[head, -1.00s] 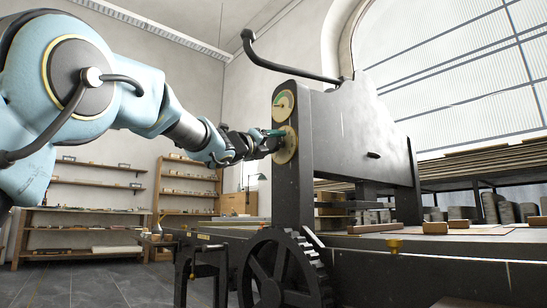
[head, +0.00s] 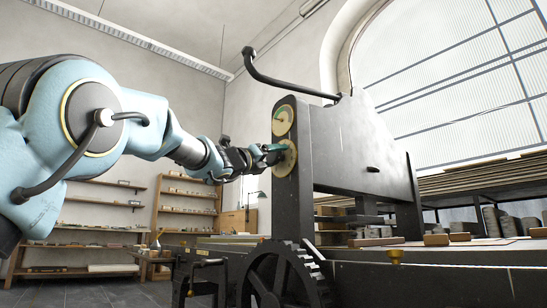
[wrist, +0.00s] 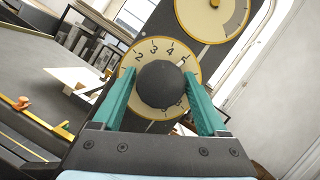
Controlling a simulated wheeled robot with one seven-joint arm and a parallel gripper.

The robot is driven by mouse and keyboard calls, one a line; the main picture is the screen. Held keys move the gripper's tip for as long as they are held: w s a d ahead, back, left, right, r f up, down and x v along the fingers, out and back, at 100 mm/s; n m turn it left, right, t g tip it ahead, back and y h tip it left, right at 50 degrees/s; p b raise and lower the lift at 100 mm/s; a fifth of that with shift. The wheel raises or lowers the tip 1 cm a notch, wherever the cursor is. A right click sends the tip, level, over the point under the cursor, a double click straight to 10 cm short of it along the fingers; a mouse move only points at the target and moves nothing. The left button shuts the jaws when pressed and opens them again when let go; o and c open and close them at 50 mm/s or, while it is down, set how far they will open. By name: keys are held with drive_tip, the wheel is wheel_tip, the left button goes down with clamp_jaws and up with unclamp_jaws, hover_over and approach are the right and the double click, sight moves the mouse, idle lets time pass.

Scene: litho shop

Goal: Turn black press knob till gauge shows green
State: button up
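The black press knob (wrist: 165,84) sits on a round cream dial (wrist: 153,50) with numbers; 2, 3, 4 and 5 can be read in the wrist view. My gripper (wrist: 163,90) has one teal finger on each side of the knob, both close against it with no clear gap. In the head view my gripper (head: 272,152) reaches the lower dial (head: 288,159) from the left and hides the knob. The round gauge (head: 283,121) is just above, with a green band visible. In the wrist view the gauge (wrist: 212,18) is cut off at the top, and its reading is unclear.
The dark press frame (head: 350,140) carries both discs on its upright. A long black lever (head: 290,82) rises above, and a toothed wheel (head: 282,275) stands below. The press bed is at right. Shelves (head: 186,205) stand well behind.

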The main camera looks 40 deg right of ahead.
drive_tip(key=shift+o, duration=1.3)
drive_tip(key=v, duration=1)
drive_tip(key=shift+a+f, duration=0.15)
drive_tip(key=shift+a, duration=0.2)
